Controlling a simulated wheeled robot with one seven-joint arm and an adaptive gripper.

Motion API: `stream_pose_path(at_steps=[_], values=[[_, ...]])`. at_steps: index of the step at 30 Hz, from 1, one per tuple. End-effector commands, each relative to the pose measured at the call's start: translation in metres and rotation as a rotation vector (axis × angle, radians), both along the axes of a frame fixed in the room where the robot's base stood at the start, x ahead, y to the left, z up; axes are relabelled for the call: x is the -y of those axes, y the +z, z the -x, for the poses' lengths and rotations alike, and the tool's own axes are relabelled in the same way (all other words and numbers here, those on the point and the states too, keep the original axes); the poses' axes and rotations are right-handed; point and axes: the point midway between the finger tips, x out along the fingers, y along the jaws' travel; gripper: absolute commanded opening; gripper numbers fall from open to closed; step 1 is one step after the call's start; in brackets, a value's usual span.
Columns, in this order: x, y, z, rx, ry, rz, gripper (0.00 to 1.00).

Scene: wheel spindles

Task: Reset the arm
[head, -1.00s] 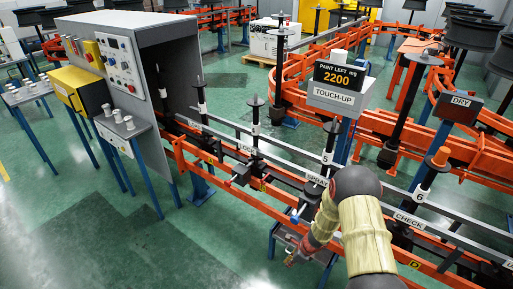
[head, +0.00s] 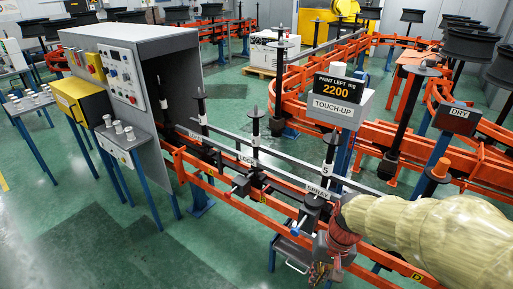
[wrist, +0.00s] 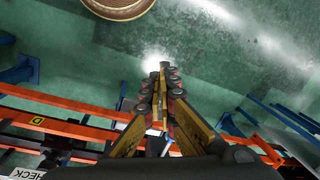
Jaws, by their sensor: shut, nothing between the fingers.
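My gripper (head: 322,272) is in the lower right of the head view, low in front of the orange conveyor rail, pointing down. My tan-covered arm (head: 425,232) reaches in from the right edge. In the wrist view my gripper (wrist: 164,72) has its fingers together with nothing between them, above the green floor. Upright black spindles stand on the line, one near the SPRAY label (head: 318,192), partly behind my arm. The CHECK label shows at the lower left of the wrist view (wrist: 26,173).
A grey booth with a control panel (head: 118,65) and a side shelf with white cups (head: 118,127) stands at the left. The TOUCH-UP sign (head: 338,106) and DRY sign (head: 458,118) stand beyond the rail. Green floor (head: 90,240) is open at the front left.

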Motion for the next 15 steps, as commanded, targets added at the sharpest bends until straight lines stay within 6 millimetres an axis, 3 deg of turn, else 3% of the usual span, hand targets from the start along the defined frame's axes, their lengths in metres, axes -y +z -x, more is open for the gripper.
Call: stream_pose_path(at_steps=[1,6,15], values=[[0.005,0.015,0.011,0.030,0.038,0.024,0.00],[0.021,0.051,0.044,0.119,0.126,0.104,0.00],[0.034,0.112,0.079,0.345,0.167,0.193,0.00]])
